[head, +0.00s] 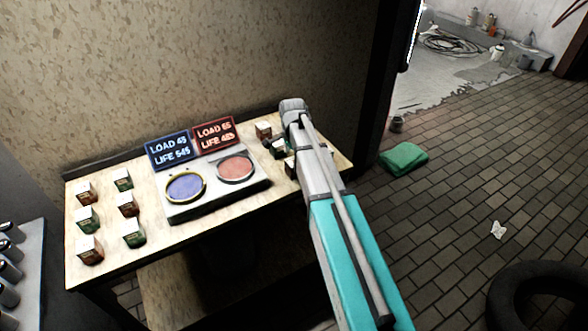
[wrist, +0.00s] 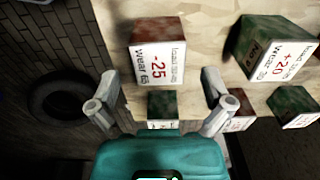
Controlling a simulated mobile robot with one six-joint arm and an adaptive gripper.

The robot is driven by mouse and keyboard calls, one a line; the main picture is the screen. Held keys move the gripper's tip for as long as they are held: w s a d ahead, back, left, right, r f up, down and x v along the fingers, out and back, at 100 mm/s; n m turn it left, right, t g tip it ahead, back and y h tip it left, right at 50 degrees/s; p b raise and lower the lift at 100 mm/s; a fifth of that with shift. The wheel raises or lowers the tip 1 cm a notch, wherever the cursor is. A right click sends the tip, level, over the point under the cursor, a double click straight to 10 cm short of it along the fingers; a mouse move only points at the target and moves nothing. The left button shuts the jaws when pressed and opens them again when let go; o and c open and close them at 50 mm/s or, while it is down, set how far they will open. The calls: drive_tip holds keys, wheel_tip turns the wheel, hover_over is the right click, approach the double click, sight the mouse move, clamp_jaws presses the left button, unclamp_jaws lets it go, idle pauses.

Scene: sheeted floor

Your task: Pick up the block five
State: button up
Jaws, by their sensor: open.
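Small brown-red and green blocks with white printed labels stand on the table (head: 110,255). In the wrist view, a green block (wrist: 163,104) shows between the fingertips of my gripper (wrist: 160,100); its label is mostly hidden by the gripper body. My gripper is open and empty. A red-brown block (wrist: 157,38) marked -25 lies just beyond the fingers. A green block (wrist: 272,45) marked +20 is at the upper right, its side number too dark to read surely. I cannot tell which block is five. In the head view my arm partly hides the right-hand blocks.
A panel with a blue dish (head: 186,187) and a red dish (head: 236,168) stands mid-table, with two signs (head: 168,149) behind. Several blocks (head: 127,204) stand at the left. A green cloth (head: 403,158) and a tyre (head: 540,295) lie on the floor.

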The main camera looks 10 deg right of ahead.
sight(294, 161)
drive_tip(key=shift+d+f+b, duration=0.15)
drive_tip(key=shift+f+b, duration=1.05)
drive_tip(key=shift+f, duration=0.05)
drive_tip(key=shift+d+f+b, duration=0.1)
drive_tip(key=shift+f+b, duration=1.05)
drive_tip(key=shift+f, duration=0.1)
drive_tip(key=c, duration=1.2)
drive_tip(key=shift+r, duration=0.15)
wheel_tip(294, 161, up, 3)
drive_tip(key=p, duration=0.3)
drive_tip(key=shift+f, duration=0.2)
drive_tip(key=s+r+p, duration=0.3)
drive_tip(key=s, duration=0.1)
drive_tip(key=s+r+p, duration=0.3)
drive_tip(key=s, duration=0.2)
drive_tip(key=s+r+p, duration=0.4)
drive_tip(key=s, duration=0.1)
drive_tip(key=shift+a+r, duration=0.1)
drive_tip(key=shift+a, duration=0.05)
